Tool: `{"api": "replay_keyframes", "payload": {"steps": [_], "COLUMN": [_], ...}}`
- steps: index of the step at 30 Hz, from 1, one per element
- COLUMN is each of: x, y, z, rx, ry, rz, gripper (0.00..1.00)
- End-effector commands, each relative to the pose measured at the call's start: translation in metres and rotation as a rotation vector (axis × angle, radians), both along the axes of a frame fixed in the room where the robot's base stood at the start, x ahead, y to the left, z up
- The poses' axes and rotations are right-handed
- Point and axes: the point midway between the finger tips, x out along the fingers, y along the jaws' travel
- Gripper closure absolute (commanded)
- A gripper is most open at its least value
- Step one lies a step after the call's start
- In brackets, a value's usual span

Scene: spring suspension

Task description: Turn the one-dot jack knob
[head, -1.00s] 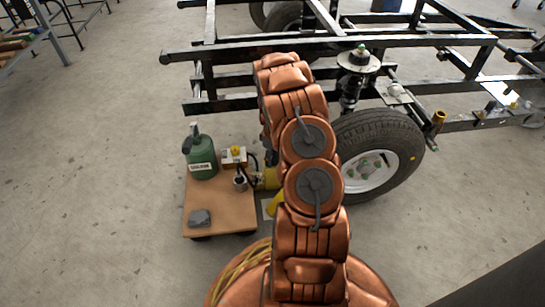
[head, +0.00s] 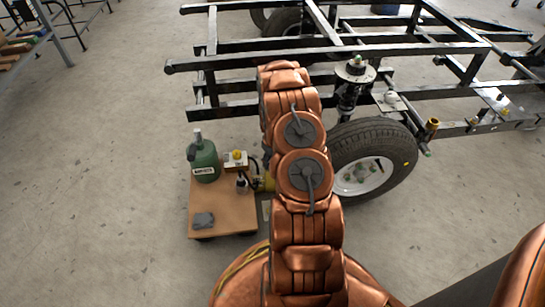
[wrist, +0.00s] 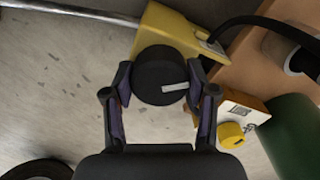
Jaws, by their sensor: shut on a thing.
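A round black knob (wrist: 160,72) with a pale bar on its face sits on the yellow jack body (wrist: 160,35) in the wrist view. My gripper (wrist: 161,82) has one finger on each side of the knob and is shut on it. I cannot make out a dot on the knob. In the head view, a bit of the yellow jack (head: 268,181) shows beside my copper arm; the knob and my gripper are hidden there.
A wooden board (head: 228,214) beside the jack holds a green bottle (head: 204,163), a small box with a yellow knob (head: 237,157) and a grey item (head: 203,220). A wheel (head: 390,150) under the black frame (head: 330,50) stands right.

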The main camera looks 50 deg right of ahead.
Motion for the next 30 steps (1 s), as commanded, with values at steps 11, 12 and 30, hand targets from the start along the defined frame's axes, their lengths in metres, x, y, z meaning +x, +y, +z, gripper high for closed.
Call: {"api": "replay_keyframes", "payload": {"steps": [11, 12, 30], "x": [0.0002, 0.0003, 0.0003], "y": [0.0000, -0.0002, -0.0006], "z": [0.0019, 0.0017, 0.0001], "rx": [0.000, 0.000, -0.001], "ry": [-0.001, -0.001, -0.002], "rz": [-0.221, -0.234, -0.283], "gripper": [0.78, 0.78, 0.78]}}
